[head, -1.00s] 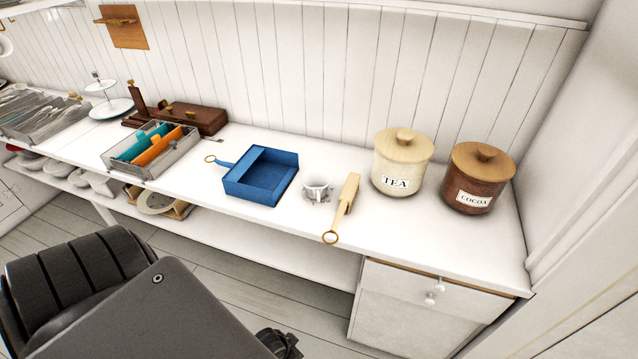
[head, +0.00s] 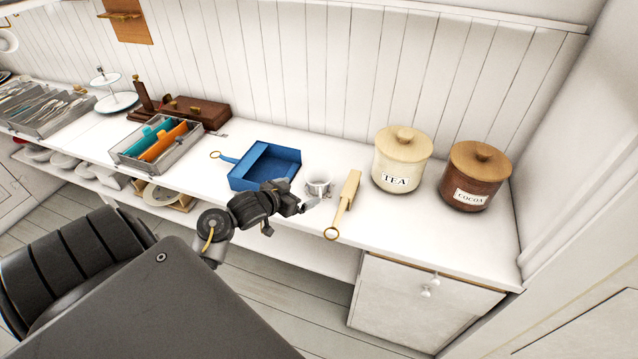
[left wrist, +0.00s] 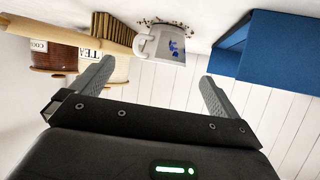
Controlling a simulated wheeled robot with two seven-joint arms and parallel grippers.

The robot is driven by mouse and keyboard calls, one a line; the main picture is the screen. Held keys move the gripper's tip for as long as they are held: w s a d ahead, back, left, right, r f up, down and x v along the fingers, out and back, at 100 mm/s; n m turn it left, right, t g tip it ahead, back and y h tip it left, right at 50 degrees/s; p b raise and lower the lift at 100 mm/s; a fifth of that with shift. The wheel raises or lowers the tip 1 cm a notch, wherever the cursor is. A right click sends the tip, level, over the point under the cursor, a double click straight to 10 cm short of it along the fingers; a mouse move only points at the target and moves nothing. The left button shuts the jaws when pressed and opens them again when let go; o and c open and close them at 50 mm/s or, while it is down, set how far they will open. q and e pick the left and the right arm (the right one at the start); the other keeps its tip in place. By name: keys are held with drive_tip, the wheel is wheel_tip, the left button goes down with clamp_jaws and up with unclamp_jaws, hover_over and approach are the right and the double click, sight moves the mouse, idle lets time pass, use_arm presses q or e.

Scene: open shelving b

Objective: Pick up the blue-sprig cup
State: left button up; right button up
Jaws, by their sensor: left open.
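The blue-sprig cup (head: 319,183) is a small white cup on the white counter, between a blue dustpan and a wooden brush. In the left wrist view the cup (left wrist: 166,46) shows its blue sprig, with its handle to the left and dark crumbs around its far edge. My left gripper (head: 308,203) is just in front of the cup, at its near left side. In the left wrist view its two fingers (left wrist: 155,88) are spread wide and empty, and the cup lies ahead of the gap between them. My right gripper shows in no view.
The blue dustpan (head: 266,165) is close on the cup's left. The wooden brush (head: 345,200) is close on its right. A tea jar (head: 401,163) and a cocoa jar (head: 475,177) stand farther right. A grey organiser (head: 157,145) is at the left.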

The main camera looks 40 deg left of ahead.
use_arm(q)
drive_tip(key=shift+w+a+r+t, duration=0.3)
drive_tip(key=shift+w+a+r, duration=0.1)
drive_tip(key=shift+a+r, duration=0.15)
approach(325, 173)
drive_tip(key=shift+w+d+f, duration=0.15)
drive_tip(key=shift+w+f, duration=0.1)
drive_tip(key=shift+w, duration=0.3)
drive_tip(key=x, duration=0.4)
drive_tip(key=shift+w+f+p, duration=0.1)
drive_tip(key=shift+w+p, duration=0.2)
drive_tip(key=shift+p, duration=0.05)
drive_tip(key=shift+s, duration=0.1)
drive_tip(key=c, duration=0.9)
drive_tip(key=shift+c, duration=0.5)
